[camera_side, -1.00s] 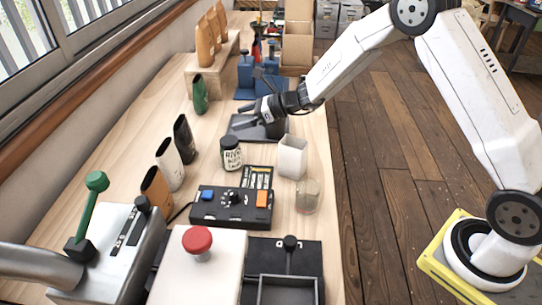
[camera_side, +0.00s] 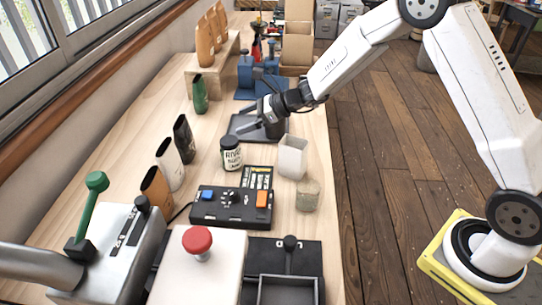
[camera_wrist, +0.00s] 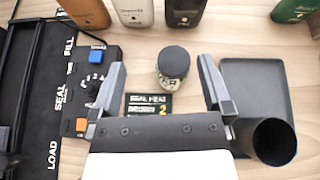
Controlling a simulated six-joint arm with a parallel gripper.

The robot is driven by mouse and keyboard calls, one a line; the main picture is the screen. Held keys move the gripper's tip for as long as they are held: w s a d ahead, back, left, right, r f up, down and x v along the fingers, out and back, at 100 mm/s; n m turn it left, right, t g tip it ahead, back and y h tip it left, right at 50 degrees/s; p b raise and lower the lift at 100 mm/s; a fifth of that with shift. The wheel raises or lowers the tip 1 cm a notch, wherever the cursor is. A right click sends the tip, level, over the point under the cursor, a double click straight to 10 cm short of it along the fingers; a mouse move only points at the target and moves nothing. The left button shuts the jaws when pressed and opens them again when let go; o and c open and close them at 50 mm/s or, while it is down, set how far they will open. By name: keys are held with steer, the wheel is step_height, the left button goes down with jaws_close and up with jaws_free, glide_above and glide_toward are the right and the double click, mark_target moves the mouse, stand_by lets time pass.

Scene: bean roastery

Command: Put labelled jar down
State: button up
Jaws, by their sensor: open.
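The labelled jar (camera_side: 231,153) has a black lid and a pale label with dark lettering. It stands upright on the wooden bench, in front of the dark tray in the side view. In the wrist view the jar (camera_wrist: 173,80) shows between and beyond my two grey fingers, with clear space on both sides. My gripper (camera_wrist: 163,68) is open and empty. In the side view my gripper (camera_side: 246,120) is over the dark tray (camera_side: 270,134), apart from the jar; its fingertips are hard to make out.
A white square container (camera_side: 291,157) and a small glass (camera_side: 307,196) stand right of the jar. A black control box (camera_side: 231,207) with buttons lies in front. Several pouches (camera_side: 184,139) stand to the left. Bare bench lies left of the jar.

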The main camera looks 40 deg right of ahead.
steer(key=s+d+n+g+h, duration=0.2)
steer(key=s+n+h, duration=0.1)
steer(key=s+n, duration=0.5)
steer(key=s+d+n+g+h, duration=0.2)
steer(key=s+d+n+h, duration=0.1)
steer(key=s+n, duration=0.6)
steer(key=s+d+n+g+h, duration=0.2)
steer(key=s+n+h, duration=0.1)
steer(key=s+n, duration=0.5)
steer(key=s, duration=0.3)
steer(key=shift+s+d+f+n+h, duration=0.3)
steer(key=shift+s+d, duration=0.05)
steer(key=shift+d, duration=0.05)
